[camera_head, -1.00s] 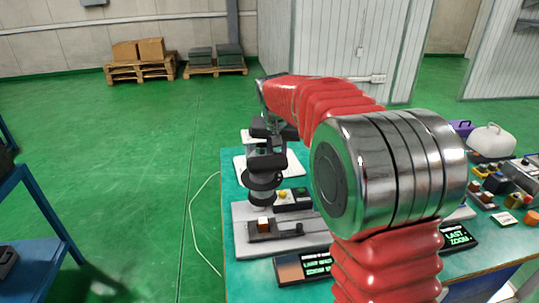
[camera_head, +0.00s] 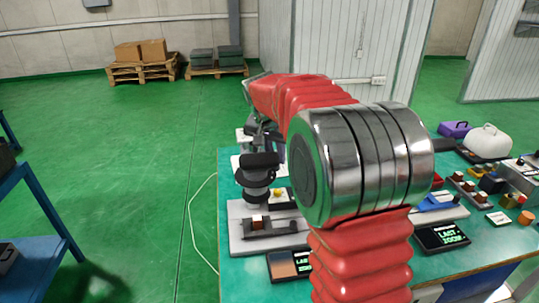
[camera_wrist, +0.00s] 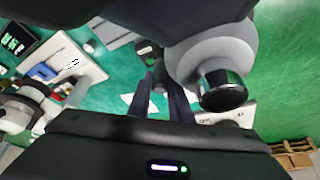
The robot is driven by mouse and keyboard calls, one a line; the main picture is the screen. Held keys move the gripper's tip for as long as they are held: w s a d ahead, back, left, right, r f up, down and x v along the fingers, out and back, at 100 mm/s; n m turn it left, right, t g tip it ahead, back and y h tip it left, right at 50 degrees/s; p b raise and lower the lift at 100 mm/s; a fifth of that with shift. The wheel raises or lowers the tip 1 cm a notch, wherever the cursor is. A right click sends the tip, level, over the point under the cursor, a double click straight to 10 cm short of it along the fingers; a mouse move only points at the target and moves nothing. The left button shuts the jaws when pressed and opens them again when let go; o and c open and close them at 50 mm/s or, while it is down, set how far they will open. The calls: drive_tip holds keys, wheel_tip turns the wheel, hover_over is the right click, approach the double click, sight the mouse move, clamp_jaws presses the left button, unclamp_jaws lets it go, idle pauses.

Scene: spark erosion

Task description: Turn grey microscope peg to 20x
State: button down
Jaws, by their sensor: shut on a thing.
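The microscope (camera_head: 257,182) stands at the left of the teal table in the head view, on a pale grey base (camera_head: 240,238). In the wrist view its rounded grey body (camera_wrist: 208,52) and black cylinder (camera_wrist: 222,92) are close on the right of my fingers. My gripper (camera_wrist: 157,64) is shut at the microscope, its two dark fingers close together. The grey peg is not clearly seen; a small dark-and-pale part at the fingertips may be it. In the head view my red arm reaches over the table and hides part of it. I cannot read a zoom value.
A display (camera_head: 442,237) reads "LAST ZOOM"; another (camera_head: 288,265) is partly behind my arm. A second microscope (camera_wrist: 22,108) shows at the wrist view's left. A purple case (camera_head: 454,129), a white case (camera_head: 487,141) and small blocks fill the table's right. Open green floor lies left.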

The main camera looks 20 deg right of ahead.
drive_tip(key=shift+s+m, duration=0.5)
drive_tip(key=shift+m, duration=0.1)
drive_tip(key=c, duration=1.6)
unclamp_jaws()
drive_tip(key=v, duration=1.3)
drive_tip(key=shift+a+r, duration=0.3)
